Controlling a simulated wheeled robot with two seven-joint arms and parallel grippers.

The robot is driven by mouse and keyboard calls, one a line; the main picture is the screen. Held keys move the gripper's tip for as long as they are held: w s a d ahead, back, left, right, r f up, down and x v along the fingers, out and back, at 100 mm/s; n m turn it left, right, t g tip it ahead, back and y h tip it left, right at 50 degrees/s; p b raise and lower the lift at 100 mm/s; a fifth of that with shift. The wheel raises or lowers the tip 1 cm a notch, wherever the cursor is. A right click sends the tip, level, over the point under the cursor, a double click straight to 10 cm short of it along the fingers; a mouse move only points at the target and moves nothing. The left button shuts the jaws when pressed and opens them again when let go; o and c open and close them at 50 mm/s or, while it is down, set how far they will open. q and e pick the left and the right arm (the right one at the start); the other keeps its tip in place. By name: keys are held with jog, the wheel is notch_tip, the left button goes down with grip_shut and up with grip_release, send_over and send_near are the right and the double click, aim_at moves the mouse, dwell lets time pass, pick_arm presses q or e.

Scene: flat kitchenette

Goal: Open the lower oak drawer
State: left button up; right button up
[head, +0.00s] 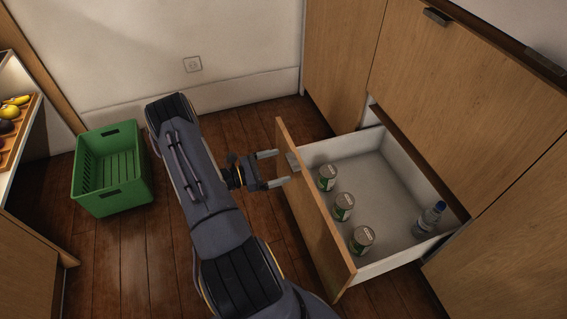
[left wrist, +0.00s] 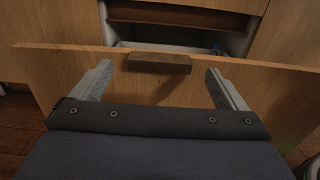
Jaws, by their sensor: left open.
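The lower oak drawer (head: 318,222) stands pulled well out of the cabinet, its white inside showing. Several cans stand inside along its front, one of them a green-labelled can (head: 343,207), and a clear bottle (head: 430,217) with a blue cap stands at the right. My left gripper (head: 272,168) is open in front of the drawer's front panel. In the left wrist view the dark handle (left wrist: 159,62) lies between and a little beyond the two spread fingers (left wrist: 158,85), and they do not appear to grip it. My right gripper is not in view.
A green crate (head: 110,170) stands on the wooden floor at the left. A shelf with fruit (head: 14,118) is at the far left edge. The upper oak front (head: 465,85) is closed above the drawer. Bare floor (head: 130,250) lies left of my arm.

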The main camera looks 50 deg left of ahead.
pick_arm(q)
jog(key=v, duration=0.5)
jog(key=shift+p, duration=0.3)
jog(key=w+d+r+m+g+h, duration=0.2)
jog(key=d+r+m+g+h, duration=0.1)
jog(key=d+r+m+g, duration=0.5)
jog(key=w+d+r+m+g+h, duration=0.2)
jog(key=d+r+m+g, duration=0.1)
jog(key=d+r+m, duration=0.55)
jog(key=s+d+r+m+y, duration=0.8)
jog(key=s+d+m, duration=0.4)
jog(key=d+m, duration=0.1)
notch_tip(320, 180, up, 30)
jog(key=p, duration=2.9)
jog(key=shift+a+f, duration=0.2)
jog(key=shift+s+a, duration=0.1)
jog(key=shift+s, duration=0.05)
